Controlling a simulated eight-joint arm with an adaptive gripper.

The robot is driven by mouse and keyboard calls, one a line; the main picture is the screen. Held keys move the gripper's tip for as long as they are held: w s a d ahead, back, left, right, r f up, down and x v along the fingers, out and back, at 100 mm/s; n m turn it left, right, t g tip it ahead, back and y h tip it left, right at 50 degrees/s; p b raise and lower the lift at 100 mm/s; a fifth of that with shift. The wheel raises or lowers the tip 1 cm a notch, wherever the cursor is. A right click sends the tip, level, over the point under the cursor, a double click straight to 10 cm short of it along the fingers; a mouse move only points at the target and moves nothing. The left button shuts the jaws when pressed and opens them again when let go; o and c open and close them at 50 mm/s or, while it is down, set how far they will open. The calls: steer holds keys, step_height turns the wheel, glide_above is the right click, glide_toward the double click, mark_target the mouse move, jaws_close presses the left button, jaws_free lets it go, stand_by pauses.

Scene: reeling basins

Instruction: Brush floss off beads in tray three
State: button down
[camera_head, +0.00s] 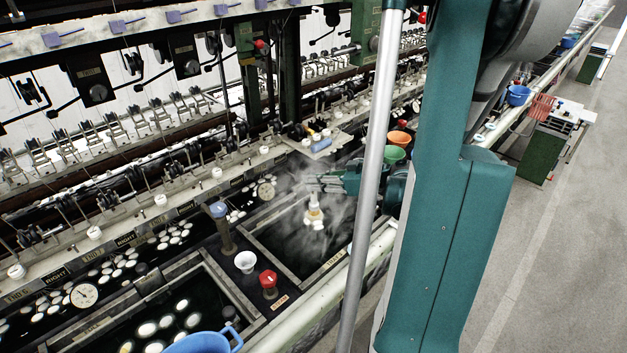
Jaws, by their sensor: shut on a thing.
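My gripper (318,184) is shut on a pale, brush-like tool (314,205) that hangs upright with its yellowish-white tufted end downward. The tool is over the dark water of the right-hand basin (262,255), and steam rises around it. I cannot tell whether its lower end touches the water. A small label on this basin's front rim is too small to read surely. No loose white ovals show clearly in its water. White ovals (148,329) float in the front left basin, and more (105,268) lie in the long trough behind.
A red-topped knob (268,281), a white cup (245,262) and a blue-topped post (222,222) stand between the basins. A blue container (203,343) is at the front. Green (394,154) and orange (398,139) bowls are beyond my gripper. My arm hides part of the bench.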

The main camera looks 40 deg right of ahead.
step_height(320, 180, up, 11)
steer(key=d+p, duration=0.1)
steer(key=p, duration=0.4)
steer(key=shift+w, duration=0.2)
stand_by(2.1)
steer(key=shift+p, duration=0.3)
stand_by(1.1)
